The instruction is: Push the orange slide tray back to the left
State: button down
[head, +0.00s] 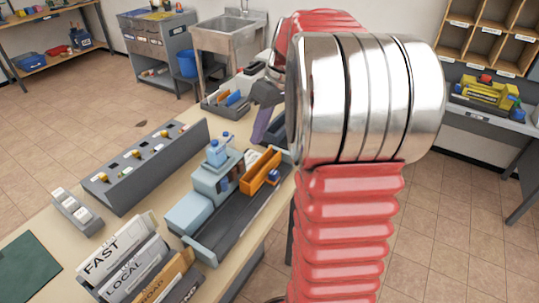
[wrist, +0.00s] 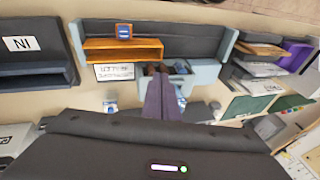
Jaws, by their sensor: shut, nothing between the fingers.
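The orange slide tray (head: 262,168) is a narrow open box on a dark track (head: 222,236) beside a pale blue-grey housing (head: 213,182) in the head view. A small blue item (head: 273,176) is at its right side. In the wrist view the tray (wrist: 112,54) is left of centre, with the blue item (wrist: 124,31) at its far edge. My gripper (head: 256,140) has purple fingers and is beyond the tray in the head view.
Blue-capped bottles (head: 216,150) stand by the housing. A grey sloped rack (head: 145,165) is to the left, and upright file folders (head: 120,262) stand in front. A dark bin of small items (head: 225,104) is behind. My arm hides much of the right side.

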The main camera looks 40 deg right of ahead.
aim_at(266, 172)
jog(key=d+f+y, duration=0.1)
jog(key=d+f, duration=0.2)
jog(key=d, duration=0.3)
jog(key=d+f+n+y, duration=0.1)
jog(key=d+f, duration=0.1)
jog(key=d, duration=0.4)
jog(key=s+d+f+n+t+y, duration=0.1)
jog(key=d+f, duration=0.2)
jog(key=d, duration=0.4)
jog(key=shift+f, duration=0.3)
jog(key=x, duration=0.9)
jog(key=shift+a+f, duration=0.15)
jog(key=shift+a, duration=0.2)
jog(key=shift+a+f, duration=0.15)
jog(key=shift+a, duration=0.2)
jog(key=shift+s+a, duration=0.3)
jog(key=shift+a, duration=0.5)
jog(key=shift+s+a, duration=0.35)
jog(key=shift+a, duration=0.45)
